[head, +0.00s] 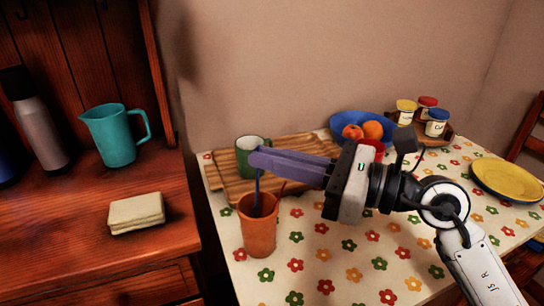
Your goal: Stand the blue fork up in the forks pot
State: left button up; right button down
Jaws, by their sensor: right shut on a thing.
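The blue fork (257,188) hangs nearly upright from the fingertips of my right gripper (256,159). My right gripper is shut on its upper end, reaching in from the right. The fork's lower part passes behind the near rim of the orange pot (259,235), seemingly inside it; its lower end is hidden. The pot stands upright on the flowered tablecloth. A thin reddish handle (281,190) also sticks up at the pot's right rim. No label on the pot is readable. My left gripper is out of view.
A green mug (247,170) and a wooden slatted board (227,185) are behind the pot. A blue fruit bowl (347,122), jars (437,121) and a yellow plate (506,177) stand farther right. A teal jug (112,137) is on the left counter. The cloth's front is clear.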

jog(key=c, duration=1.8)
grip_release()
jog(key=shift+c, duration=0.2)
jog(key=shift+d+f, duration=0.1)
jog(key=shift+s+d, duration=0.15)
jog(key=shift+d, duration=0.15)
jog(key=b+v, duration=0.1)
jog(key=v, duration=0.8)
jog(key=shift+d+b, duration=0.2)
jog(key=shift+b, duration=0.2)
jog(key=shift+s, duration=0.15)
